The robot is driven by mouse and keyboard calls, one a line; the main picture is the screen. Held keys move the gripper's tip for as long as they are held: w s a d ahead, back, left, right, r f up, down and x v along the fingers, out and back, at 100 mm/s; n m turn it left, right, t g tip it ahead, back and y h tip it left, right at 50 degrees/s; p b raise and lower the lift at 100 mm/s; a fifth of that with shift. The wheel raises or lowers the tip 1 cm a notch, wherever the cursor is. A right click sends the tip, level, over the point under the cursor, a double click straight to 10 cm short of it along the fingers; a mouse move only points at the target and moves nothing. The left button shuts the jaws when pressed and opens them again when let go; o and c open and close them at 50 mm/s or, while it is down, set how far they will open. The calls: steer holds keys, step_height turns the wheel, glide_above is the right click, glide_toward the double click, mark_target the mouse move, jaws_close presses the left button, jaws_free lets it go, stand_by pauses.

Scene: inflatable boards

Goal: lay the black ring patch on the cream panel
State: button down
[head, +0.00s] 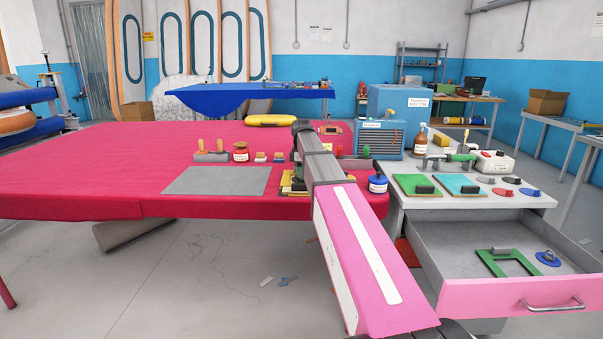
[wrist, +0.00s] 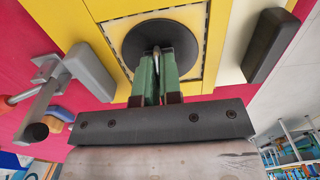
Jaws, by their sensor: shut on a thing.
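The black ring patch (wrist: 135,40) is a round black disc with a small metal loop. In the wrist view my gripper (wrist: 157,62) has its green fingers shut on the loop. The disc lies flat over the cream panel (wrist: 112,27), inside a dashed outline; whether it touches the panel or hovers just above cannot be told. A yellow frame (wrist: 222,35) surrounds the panel. In the head view the yellow frame (head: 287,190) shows at the red table's front edge, and my arm hides the patch and most of the panel.
A black block (wrist: 268,45) and a grey tool (wrist: 88,70) stand close beside my gripper. A grey mat (head: 217,181) lies to the left. The open pink drawer (head: 500,298) holds a green frame (head: 492,263).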

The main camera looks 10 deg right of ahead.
stand_by(0.3)
steer(key=c, duration=0.7)
jaws_free()
steer(key=shift+c, duration=0.2)
steer(key=shift+r, duration=0.15)
steer(key=shift+r, duration=2.8)
